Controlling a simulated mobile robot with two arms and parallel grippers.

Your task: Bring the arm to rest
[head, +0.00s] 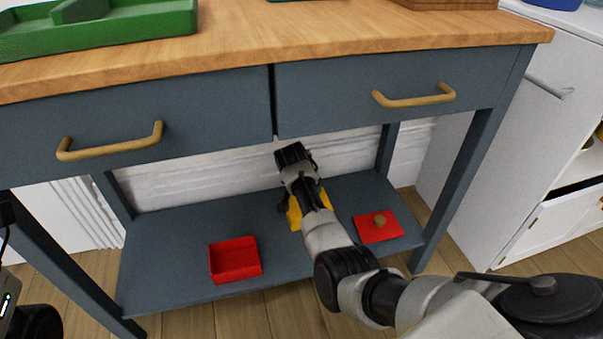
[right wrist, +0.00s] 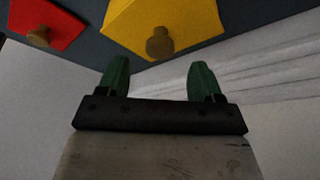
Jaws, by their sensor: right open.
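My right arm reaches from the lower right under the blue-grey table (head: 330,95). My right gripper (head: 291,152) is above the lower shelf, below the drawers. In the right wrist view its two green fingers (right wrist: 161,78) stand apart with nothing between them. A yellow piece (head: 295,213) lies on the shelf, partly hidden behind my arm; the right wrist view shows it with a wooden knob (right wrist: 203,14). My left gripper is not seen.
On the shelf (head: 170,262), an open red box (head: 235,272) stands left of my arm and a red lid (head: 366,231) with a knob lies right. Drawer handles (head: 413,98) stick out above. A green tray (head: 150,22) sits on the tabletop. A white cabinet (head: 535,120) stands right.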

